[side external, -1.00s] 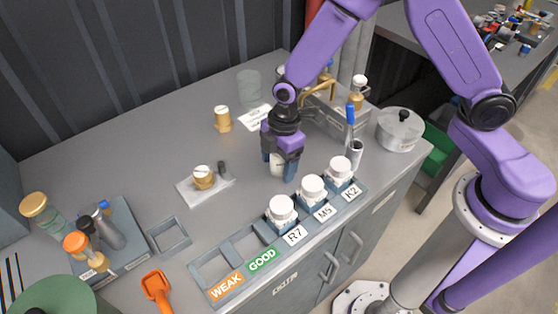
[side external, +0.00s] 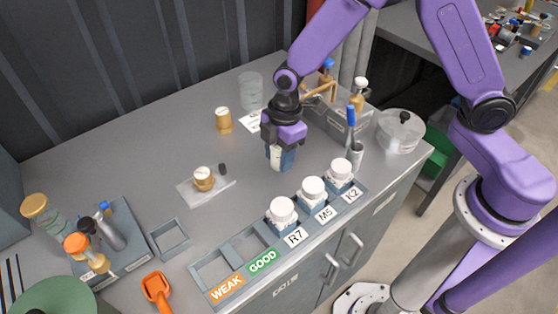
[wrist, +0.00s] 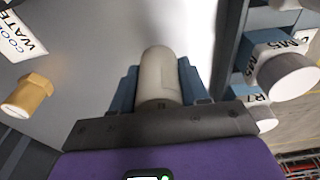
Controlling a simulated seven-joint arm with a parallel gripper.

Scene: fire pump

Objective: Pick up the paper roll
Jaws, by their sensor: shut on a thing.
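The paper roll (wrist: 160,75) is a cream-white cylinder between the blue fingers of my gripper in the wrist view. In the side external view a pale strip of the roll (side external: 275,154) shows between the fingers. My gripper (side external: 280,160) points down and is shut on the roll, with a finger on each side of it. The fingers hide part of the roll. It is over the middle of the grey bench top, behind the row of white-capped jars; its exact height is hard to tell.
White-capped jars stand in holders labelled R7 (side external: 281,211), M5 (side external: 312,189) and K2 (side external: 341,171) along the front edge. A brass fitting (side external: 223,120) stands behind left, another (side external: 204,178) on a clear plate. A grey caddy (side external: 325,122) is close behind right.

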